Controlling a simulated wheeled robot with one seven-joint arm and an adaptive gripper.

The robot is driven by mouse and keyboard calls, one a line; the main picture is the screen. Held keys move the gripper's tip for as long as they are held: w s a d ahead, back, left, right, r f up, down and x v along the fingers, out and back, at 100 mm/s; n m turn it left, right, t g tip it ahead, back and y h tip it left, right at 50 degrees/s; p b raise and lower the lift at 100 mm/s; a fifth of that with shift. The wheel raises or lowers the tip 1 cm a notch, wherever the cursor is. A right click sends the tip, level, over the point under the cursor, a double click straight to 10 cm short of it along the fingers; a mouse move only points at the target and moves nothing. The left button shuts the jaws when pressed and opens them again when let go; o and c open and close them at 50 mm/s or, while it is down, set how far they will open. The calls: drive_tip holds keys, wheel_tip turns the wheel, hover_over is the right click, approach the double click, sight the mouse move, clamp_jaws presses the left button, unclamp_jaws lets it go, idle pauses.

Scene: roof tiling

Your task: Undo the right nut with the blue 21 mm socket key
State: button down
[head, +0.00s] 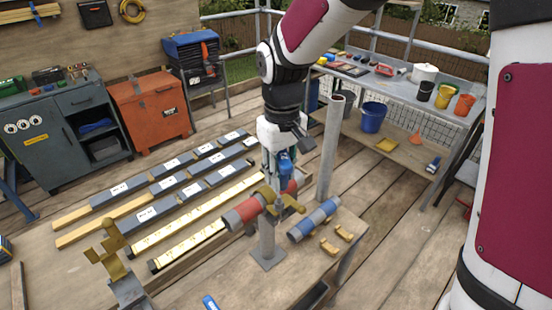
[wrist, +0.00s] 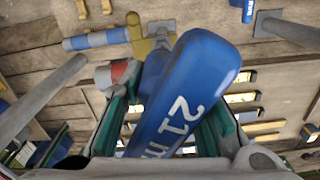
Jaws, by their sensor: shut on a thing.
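My gripper (head: 284,168) is shut on the blue socket key (head: 286,167). In the wrist view the key (wrist: 188,92) lies between the green-edged fingers, its "21 m" marking readable and its far end toward the brass coupler (wrist: 150,38). In the head view the brass coupler (head: 284,202) sits just below the gripper, around the red and grey tube (head: 243,214) where it meets an upright post (head: 268,238). The right nut is not distinguishable; the key and gripper cover that area, so I cannot tell if the socket is seated on it.
A tall grey post (head: 331,145) stands close behind the gripper. A brass fitting on a stand (head: 112,260) is front left. Dark tiles (head: 167,187) lie behind.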

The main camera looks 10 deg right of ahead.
sight(280, 196)
drive_tip(key=shift+a, duration=0.2)
drive_tip(key=shift+w+f+b, duration=0.15)
drive_tip(key=shift+f+b, duration=0.15)
drive_tip(key=shift+f, duration=0.15)
drive_tip(key=shift+f+b, duration=1.3)
drive_tip(key=shift+f, duration=1.1)
drive_tip(key=shift+f+b, duration=0.45)
drive_tip(key=shift+f, duration=0.3)
drive_tip(key=n+b, duration=0.1)
drive_tip(key=n, duration=0.4)
drive_tip(key=shift+s+d+b, duration=0.1)
drive_tip(key=shift+s+b, duration=0.1)
drive_tip(key=shift+b, duration=0.2)
drive_tip(key=shift+n, duration=0.7)
drive_tip(key=n+p, duration=0.1)
drive_tip(key=n, duration=0.3)
drive_tip(key=shift+r+n, duration=0.1)
drive_tip(key=shift+n, duration=0.2)
drive_tip(key=shift+n+p, duration=0.7)
drive_tip(key=shift+n, duration=1.3)
